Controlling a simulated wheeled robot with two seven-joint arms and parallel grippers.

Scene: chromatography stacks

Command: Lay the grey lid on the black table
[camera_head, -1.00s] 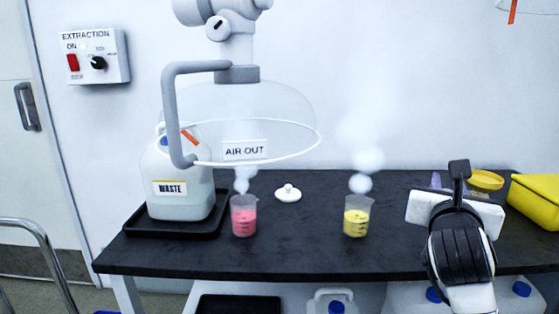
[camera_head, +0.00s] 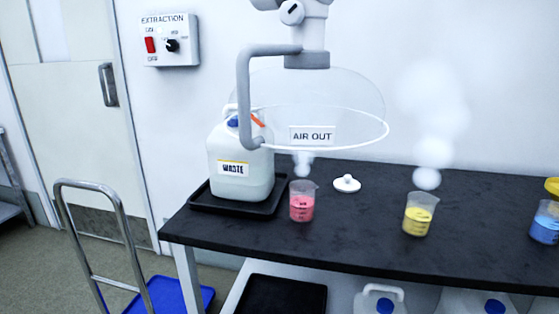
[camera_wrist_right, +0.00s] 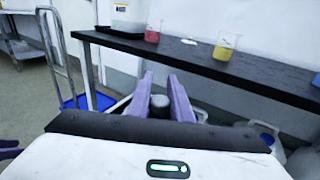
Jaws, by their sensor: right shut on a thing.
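My right gripper (camera_wrist_right: 160,80) shows in the right wrist view, its two purple fingers shut on a small dark grey round thing (camera_wrist_right: 159,105), seemingly the grey lid; only its top shows between the fingers. The gripper is in front of the black table (camera_wrist_right: 200,68), apart from it. In the head view the black table (camera_head: 340,243) runs from the middle to the right edge. My right gripper is not in that view. Purple strips at the left edge of the right wrist view (camera_wrist_right: 8,148) may be my left gripper; its jaws cannot be made out.
On the table stand a waste jug (camera_head: 240,165) on a black tray (camera_head: 205,203), beakers of pink (camera_head: 302,205), yellow (camera_head: 418,220) and blue liquid (camera_head: 546,225), and a small white lid (camera_head: 347,183). A clear extraction hood (camera_head: 340,100) hangs above. A trolley (camera_head: 75,215) stands left. The front strip is bare.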

